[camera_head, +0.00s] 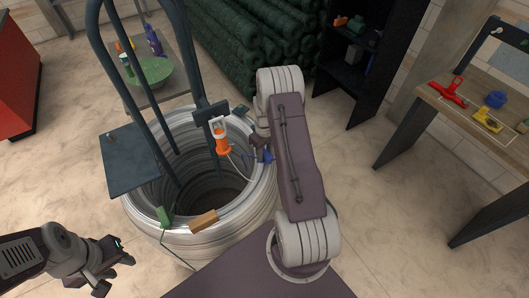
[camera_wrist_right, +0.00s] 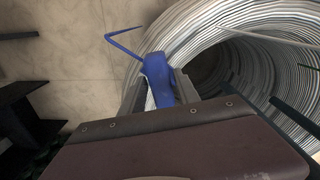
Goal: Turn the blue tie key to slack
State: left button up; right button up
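The blue tie key (camera_head: 267,156) is at the right rim of the big wire coil (camera_head: 255,205). In the right wrist view its blue handle (camera_wrist_right: 158,78) stands between the fingers of my right gripper (camera_wrist_right: 165,90), with a thin bent blue rod (camera_wrist_right: 125,45) reaching up and left from it. The fingers are close against both sides of the handle. In the head view my right gripper (camera_head: 259,149) is partly hidden by its arm. My left gripper (camera_head: 110,268) is at the lower left, apart from the coil, with its fingers spread and empty.
An orange tool (camera_head: 222,143), a green piece (camera_head: 163,216) and a tan block (camera_head: 203,221) sit around the coil's rim. A dark plate (camera_head: 128,160) and tall curved bars (camera_head: 150,85) stand at its left. A wooden bench (camera_head: 465,118) with tools is at the right.

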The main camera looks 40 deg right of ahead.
aim_at(265, 151)
jog(key=shift+o, duration=0.3)
jog(key=shift+r, duration=0.4)
notch_tip(265, 151, up, 8)
jog(key=shift+r+b, duration=0.15)
jog(key=shift+b, duration=0.55)
